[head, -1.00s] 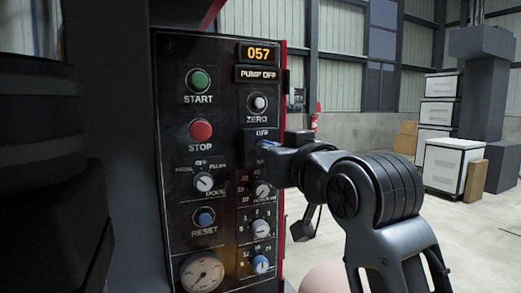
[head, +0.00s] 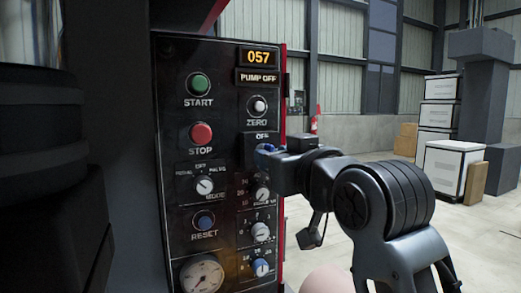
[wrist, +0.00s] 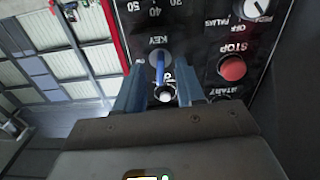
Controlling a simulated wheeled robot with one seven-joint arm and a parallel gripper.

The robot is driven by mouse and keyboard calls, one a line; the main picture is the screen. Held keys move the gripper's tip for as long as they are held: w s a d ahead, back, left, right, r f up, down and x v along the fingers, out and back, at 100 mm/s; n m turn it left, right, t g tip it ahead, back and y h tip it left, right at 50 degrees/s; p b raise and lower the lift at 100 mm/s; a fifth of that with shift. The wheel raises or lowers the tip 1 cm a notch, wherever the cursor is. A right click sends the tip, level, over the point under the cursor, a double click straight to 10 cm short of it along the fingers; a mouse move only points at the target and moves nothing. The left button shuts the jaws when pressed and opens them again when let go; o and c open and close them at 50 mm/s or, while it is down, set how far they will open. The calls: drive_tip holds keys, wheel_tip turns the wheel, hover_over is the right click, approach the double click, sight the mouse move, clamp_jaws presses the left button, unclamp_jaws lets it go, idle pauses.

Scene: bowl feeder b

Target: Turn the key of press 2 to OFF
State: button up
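The press control panel (head: 178,110) is black and fills the middle of the head view. Its key switch sits below the OFF label (head: 262,136), mostly hidden behind my gripper (head: 262,151). In the wrist view the blue key (wrist: 160,68) stands out from a round grey plate marked KEY. My gripper's two fingers (wrist: 158,88) are on either side of the key, with gaps visible between them and it. The gripper looks open around the key. The key lies lengthwise between the fingers; its exact pointed setting is hard to tell.
The red STOP button also shows beside the right finger in the wrist view (wrist: 231,68).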

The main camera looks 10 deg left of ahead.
drive_tip(key=p+v, duration=0.1)
drive_tip(key=v, duration=0.5)
idle(0.4)
drive_tip(key=s+d+f+m+h, duration=0.2)
drive_tip(key=s+d+f, duration=0.25)
drive_tip(key=f, duration=0.45)
drive_tip(key=s+d+f+m+t+h, duration=0.15)
drive_tip(key=s+d+f, duration=0.3)
drive_tip(key=f, duration=0.45)
drive_tip(key=s+d+f+m+g+h, duration=0.1)
drive_tip(key=s+d+f+m+h, duration=0.15)
drive_tip(key=s+d+f, duration=0.4)
drive_tip(key=s+d+f+m+h, duration=0.15)
drive_tip(key=s+d+f, duration=0.25)
drive_tip(key=s+f, duration=0.6)
drive_tip(key=s+d+r+h, duration=0.1)
drive_tip(key=s+d+r, duration=0.1)
drive_tip(key=s, duration=0.6)
drive_tip(key=s+d+r+h, duration=0.1)
drive_tip(key=s+d, duration=0.1)
drive_tip(key=s, duration=0.7)
drive_tip(key=shift+s+d+r, duration=0.15)
drive_tip(key=shift+d+r, duration=0.15)
drive_tip(key=shift+r, duration=0.1)
